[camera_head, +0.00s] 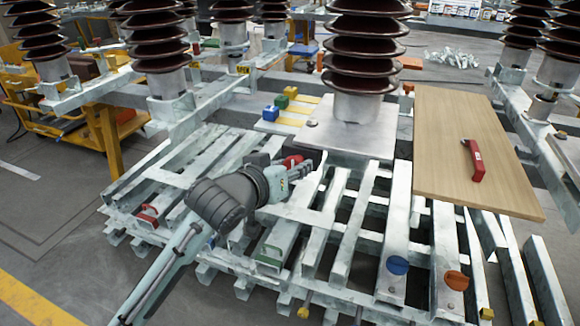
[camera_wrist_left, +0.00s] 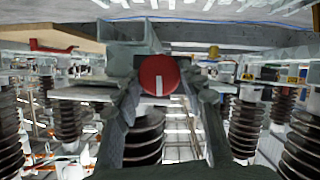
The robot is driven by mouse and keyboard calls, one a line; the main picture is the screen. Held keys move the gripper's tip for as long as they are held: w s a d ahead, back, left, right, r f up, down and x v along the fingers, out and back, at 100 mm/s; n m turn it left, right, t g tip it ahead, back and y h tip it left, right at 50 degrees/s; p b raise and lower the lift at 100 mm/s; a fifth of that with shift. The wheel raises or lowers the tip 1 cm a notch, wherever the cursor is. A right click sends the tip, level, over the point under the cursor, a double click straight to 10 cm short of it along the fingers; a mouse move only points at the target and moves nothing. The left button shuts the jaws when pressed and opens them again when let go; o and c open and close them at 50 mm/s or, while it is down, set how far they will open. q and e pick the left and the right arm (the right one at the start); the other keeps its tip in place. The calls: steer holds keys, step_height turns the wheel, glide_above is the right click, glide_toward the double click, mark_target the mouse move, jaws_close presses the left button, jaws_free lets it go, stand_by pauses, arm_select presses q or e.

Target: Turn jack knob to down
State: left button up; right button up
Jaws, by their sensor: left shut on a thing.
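The red round knob (camera_wrist_left: 159,75) shows in the left wrist view, with a white line on its face running to the lower edge of the picture's disc. It sits in front of a grey metal beam (camera_wrist_left: 120,60). My left gripper (camera_wrist_left: 167,88) has one finger on each side of the knob and is shut on it. In the head view my left gripper (camera_head: 284,178) reaches the metal frame at the middle, and a red part (camera_head: 292,161) shows just beyond it. The gripper hides most of the knob there. My right gripper is not in view.
A blue knob (camera_head: 397,265) and an orange knob (camera_head: 456,280) sit on nearby beams. A wooden board (camera_head: 440,130) carries a red handle (camera_head: 473,162). A tall brown insulator (camera_head: 365,50) stands behind my gripper. Slatted metal beams (camera_head: 340,220) with gaps surround it.

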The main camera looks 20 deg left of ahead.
arm_select(q)
steer(key=shift+f+m, duration=0.15)
steer(key=shift+m, duration=0.15)
stand_by(0.4)
steer(key=o, duration=1.2)
steer(key=shift+c, duration=0.2)
steer(key=shift+r, duration=0.4)
step_height(320, 180, up, 9)
steer(key=shift+r, duration=0.15)
